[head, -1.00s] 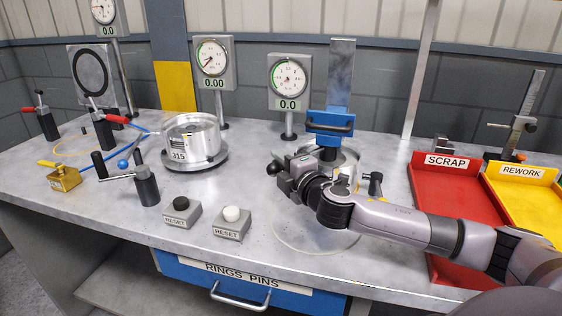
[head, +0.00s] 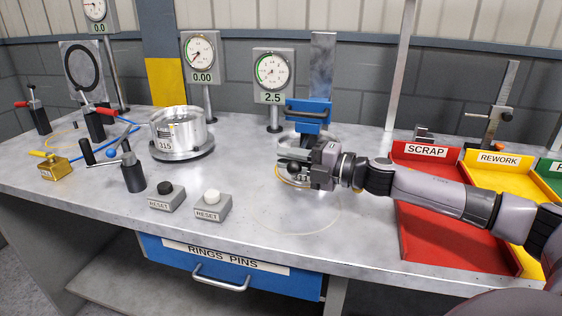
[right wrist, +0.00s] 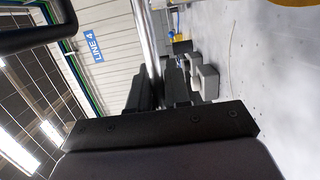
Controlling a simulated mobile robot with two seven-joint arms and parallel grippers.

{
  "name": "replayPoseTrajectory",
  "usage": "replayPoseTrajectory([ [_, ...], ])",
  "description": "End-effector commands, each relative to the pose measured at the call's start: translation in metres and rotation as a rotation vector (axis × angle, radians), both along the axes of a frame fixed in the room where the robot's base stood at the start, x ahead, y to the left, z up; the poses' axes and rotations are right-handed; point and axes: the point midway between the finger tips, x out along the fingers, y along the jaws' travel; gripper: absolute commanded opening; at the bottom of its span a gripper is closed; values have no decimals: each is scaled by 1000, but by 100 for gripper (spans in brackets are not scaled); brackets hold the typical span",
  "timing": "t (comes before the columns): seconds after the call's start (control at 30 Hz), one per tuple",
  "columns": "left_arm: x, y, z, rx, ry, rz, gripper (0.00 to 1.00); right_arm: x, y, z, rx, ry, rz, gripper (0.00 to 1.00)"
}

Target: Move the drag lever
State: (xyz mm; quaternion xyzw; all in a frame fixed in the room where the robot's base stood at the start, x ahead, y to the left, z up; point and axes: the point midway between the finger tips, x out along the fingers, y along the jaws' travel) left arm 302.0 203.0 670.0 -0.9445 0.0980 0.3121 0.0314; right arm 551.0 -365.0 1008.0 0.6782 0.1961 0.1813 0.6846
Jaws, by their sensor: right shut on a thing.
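My right gripper (head: 303,172) reaches in from the right, just below the blue press head (head: 308,113) with its black handle. In the right wrist view a shiny metal rod (right wrist: 144,45) runs up from between the dark fingers (right wrist: 162,90). Most of the lever and the round part under the press head are hidden behind my gripper. The dial gauge (head: 272,74) beside the press reads 2.5. My left gripper is not in view.
A metal drum marked 315 (head: 180,136) stands to the left. A crank post (head: 131,171) and two reset buttons (head: 212,205) are nearer the front. Red scrap (head: 432,200) and yellow rework trays (head: 490,190) lie right. The front middle of the bench is clear.

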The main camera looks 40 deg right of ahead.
Motion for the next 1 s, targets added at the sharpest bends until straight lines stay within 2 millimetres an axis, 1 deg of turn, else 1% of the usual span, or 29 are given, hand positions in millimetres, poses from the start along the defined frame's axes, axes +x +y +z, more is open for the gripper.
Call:
replayPoseTrajectory([
  [0.03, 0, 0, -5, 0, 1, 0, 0, -4, -4, -6, -5, 8, 24, 0],
  [0.2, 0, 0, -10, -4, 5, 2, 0, -12, -10, -5, -4, 6, 106, 0],
  [0.4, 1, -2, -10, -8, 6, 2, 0, -18, -15, -4, -3, 6, 165, 0],
  [0.97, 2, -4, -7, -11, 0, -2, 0, -21, -18, -3, -3, 5, 192, 0],
  [1.0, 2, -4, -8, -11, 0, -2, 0, -21, -18, -3, -3, 5, 191, 20],
])
